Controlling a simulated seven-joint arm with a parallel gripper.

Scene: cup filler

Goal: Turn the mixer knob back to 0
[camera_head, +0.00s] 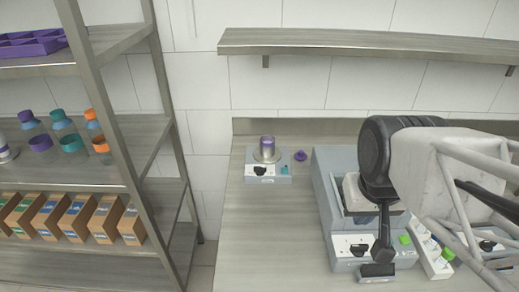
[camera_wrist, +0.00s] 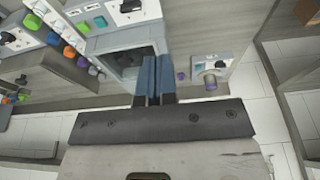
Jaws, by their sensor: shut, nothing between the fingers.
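The small grey mixer (camera_head: 267,172) stands on the counter at the back left, with a metal cup with a purple rim (camera_head: 267,147) on top. Its black knob (camera_head: 260,170) is on the white front panel; the dial marks are too small to read. The mixer also shows in the wrist view (camera_wrist: 196,76), right of my fingers. My gripper (camera_head: 377,270) is in front of the larger grey machine, apart from the mixer and to its right. In the wrist view, its two blue-grey fingers (camera_wrist: 154,60) are together and empty.
The larger grey machine (camera_head: 325,190) has its own black knob and a green button (camera_head: 405,239). A purple cap (camera_head: 300,155) lies right of the mixer. Bottles and boxes fill the left rack; an empty shelf (camera_head: 350,42) hangs above. The counter before the mixer is clear.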

